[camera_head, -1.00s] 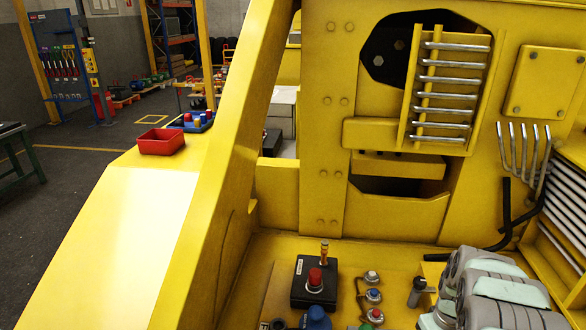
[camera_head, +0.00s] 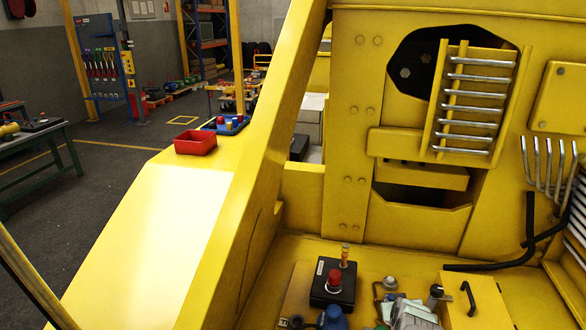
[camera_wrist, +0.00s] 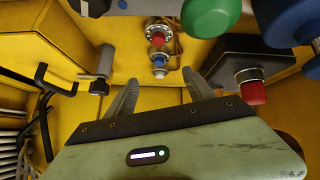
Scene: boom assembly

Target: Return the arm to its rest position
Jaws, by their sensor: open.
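My gripper (camera_wrist: 160,90) is open in the wrist view, with two grey fingers apart and nothing between them. Part of my pale green gripper body (camera_head: 412,312) shows at the bottom edge of the head view, low over the yellow deck; its fingertips are hard to make out there. A black control box (camera_head: 333,283) with a red button (camera_head: 334,278) and an orange-tipped lever stands just left of it. In the wrist view the red button (camera_wrist: 252,92) is right of the fingers. Connectors with red and blue caps (camera_wrist: 158,48) lie beyond the fingertips.
A yellow box (camera_head: 480,300) with a black handle is right of my gripper. Black hoses (camera_head: 520,240) and metal pipes are farther right. A blue knob (camera_head: 333,318) is at the bottom edge. A red tray (camera_head: 195,142) sits on the sloping yellow boom at left.

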